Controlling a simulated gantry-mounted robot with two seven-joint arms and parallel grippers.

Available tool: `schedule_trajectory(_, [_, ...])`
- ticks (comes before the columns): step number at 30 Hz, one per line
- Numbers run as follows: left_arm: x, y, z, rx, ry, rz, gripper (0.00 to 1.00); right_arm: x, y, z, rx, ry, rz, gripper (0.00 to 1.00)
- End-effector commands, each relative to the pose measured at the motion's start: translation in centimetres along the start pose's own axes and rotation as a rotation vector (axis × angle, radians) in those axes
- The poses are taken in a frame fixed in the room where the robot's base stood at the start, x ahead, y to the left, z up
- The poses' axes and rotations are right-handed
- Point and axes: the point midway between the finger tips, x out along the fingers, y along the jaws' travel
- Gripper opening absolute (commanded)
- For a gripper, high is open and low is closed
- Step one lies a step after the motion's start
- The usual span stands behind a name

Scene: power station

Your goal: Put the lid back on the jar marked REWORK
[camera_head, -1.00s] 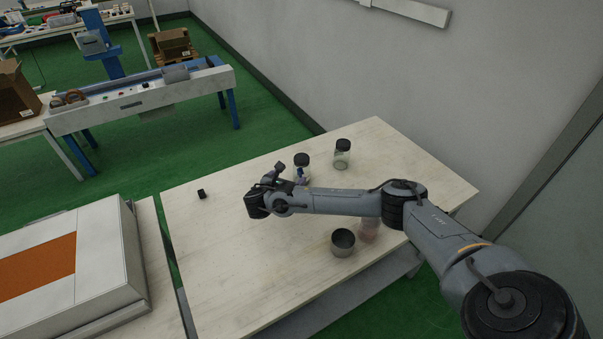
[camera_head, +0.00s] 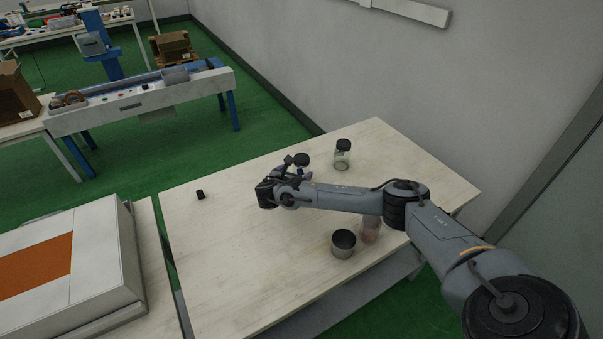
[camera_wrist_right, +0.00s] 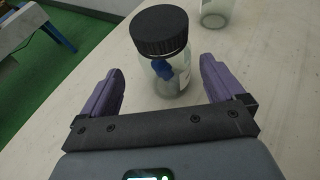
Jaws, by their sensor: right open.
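A clear jar with a black lid (camera_head: 302,159) stands near the back of the table, mostly hidden by my right gripper (camera_head: 296,174). In the right wrist view this jar (camera_wrist_right: 165,83) holds a blue item, its lid is on, and it stands between and just beyond the open purple fingers (camera_wrist_right: 160,75). A second jar with a black lid (camera_head: 343,155) stands to its right. A third, pinkish jar (camera_head: 371,230) is partly behind my right arm; its top is hidden. No REWORK marking is readable. A small black object (camera_head: 200,194) lies at the left; I cannot tell whether it is a lid.
A metal cup (camera_head: 343,243) stands at the front beside the pinkish jar. A white case with an orange panel (camera_head: 60,260) is at left.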

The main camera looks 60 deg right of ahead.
Motion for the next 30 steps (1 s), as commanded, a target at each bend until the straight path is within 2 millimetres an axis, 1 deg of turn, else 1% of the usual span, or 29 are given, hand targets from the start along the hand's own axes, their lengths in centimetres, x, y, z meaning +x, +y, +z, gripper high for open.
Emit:
schedule_trajectory(6, [1.2,0.1,0.4,0.000,0.000,0.000,1.00,2.9,-0.8,-0.1,0.001,-0.002,-0.004,0.95])
schedule_trajectory(9, [1.5,0.1,0.5,0.000,0.000,0.001,1.00,4.0,-0.7,-0.1,0.001,-0.001,-0.003,0.95])
schedule_trajectory(12, [1.7,0.1,0.5,-0.001,0.000,0.002,1.00,4.7,-0.7,0.0,0.000,-0.001,-0.002,0.95])
schedule_trajectory(24, [1.7,0.1,0.5,-0.002,0.000,0.002,1.00,4.8,-0.7,0.1,-0.001,0.000,-0.001,0.95])
schedule_trajectory(26, [1.7,0.1,0.5,-0.002,0.000,0.002,1.00,4.8,-0.7,0.1,-0.001,0.000,-0.001,0.88])
schedule_trajectory(30, [1.7,0.1,0.5,-0.002,0.000,0.002,1.00,4.8,-0.7,0.1,-0.001,0.000,-0.001,0.66])
